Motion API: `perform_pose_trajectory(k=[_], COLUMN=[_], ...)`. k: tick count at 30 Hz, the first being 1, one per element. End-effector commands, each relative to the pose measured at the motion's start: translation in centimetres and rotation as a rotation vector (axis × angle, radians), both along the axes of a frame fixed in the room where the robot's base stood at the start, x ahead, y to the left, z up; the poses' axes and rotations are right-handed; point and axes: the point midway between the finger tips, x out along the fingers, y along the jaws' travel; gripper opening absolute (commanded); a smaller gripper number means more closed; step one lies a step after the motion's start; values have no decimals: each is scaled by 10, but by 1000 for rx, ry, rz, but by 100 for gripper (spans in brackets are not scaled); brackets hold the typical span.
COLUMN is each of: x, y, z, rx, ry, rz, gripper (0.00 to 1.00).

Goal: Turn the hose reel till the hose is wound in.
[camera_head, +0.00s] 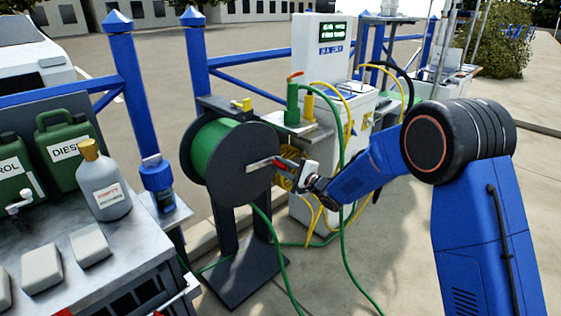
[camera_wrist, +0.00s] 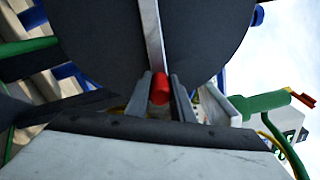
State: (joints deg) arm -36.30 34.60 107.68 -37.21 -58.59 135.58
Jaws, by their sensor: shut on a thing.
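The hose reel (camera_head: 211,152) has dark round side plates and a green drum, and stands on a dark post. Green hose (camera_head: 266,226) hangs from it and trails to the ground. A flat metal crank lies across the reel's face, with a red handle (camera_wrist: 160,88) at its end in the wrist view. My gripper (camera_wrist: 163,95) is shut on the red handle, one finger on each side of it. In the head view my gripper (camera_head: 287,168) is at the right edge of the reel's face. How much hose is on the drum is hard to tell.
A bench (camera_head: 122,244) with a grey bottle (camera_head: 105,185) and green fuel cans (camera_head: 64,148) stands at left. A white shore-power pedestal (camera_head: 318,62) stands behind the reel. Yellow cables (camera_head: 311,217) hang behind my gripper. Open paving lies at lower right.

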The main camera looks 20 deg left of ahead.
Motion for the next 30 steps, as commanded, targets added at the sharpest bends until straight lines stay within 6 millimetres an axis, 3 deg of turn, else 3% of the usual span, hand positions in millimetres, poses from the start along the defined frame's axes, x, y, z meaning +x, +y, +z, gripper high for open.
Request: perform_pose_trajectory(k=[23, 24, 25, 26, 30], x=[-3, -3, -3, -3, -2], y=[1, 1, 1, 1, 1], z=[-11, -11, -11, -11, -11], rx=[-2, -2, -2, -2, -1], ry=[-3, -3, -3, -3, -3], rz=[1, 1, 1, 1, 1], gripper=[0, 29, 36, 40, 40])
